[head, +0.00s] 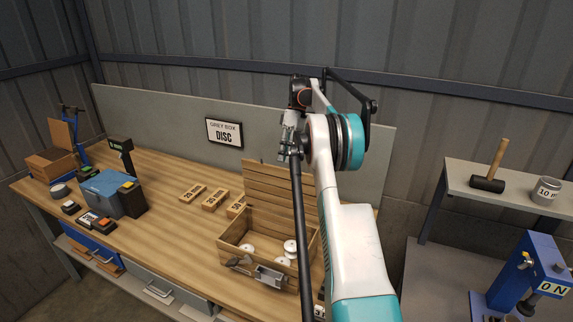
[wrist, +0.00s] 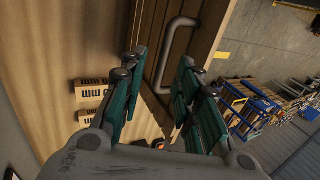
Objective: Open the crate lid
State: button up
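The wooden crate (head: 228,247) stands on the bench with its slatted lid (head: 272,188) raised upright at its back. White discs (head: 290,247) show inside the crate. My gripper (head: 287,143) is above the lid in the head view, partly hidden by my arm. In the wrist view my gripper (wrist: 163,65) has its green-padded fingers spread apart with nothing held between them. A grey bar handle (wrist: 170,50) on a brown wooden board, seemingly the lid, shows just beyond the fingertips. I cannot tell whether a finger touches the board.
Numbered wooden blocks (head: 215,199) lie left of the crate. A metal latch-like part (head: 268,276) is at the crate's front. A blue-topped box (head: 103,190) stands farther left. A sign (head: 224,133) hangs on the back panel.

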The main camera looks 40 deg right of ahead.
jog(key=shift+v, duration=1.55)
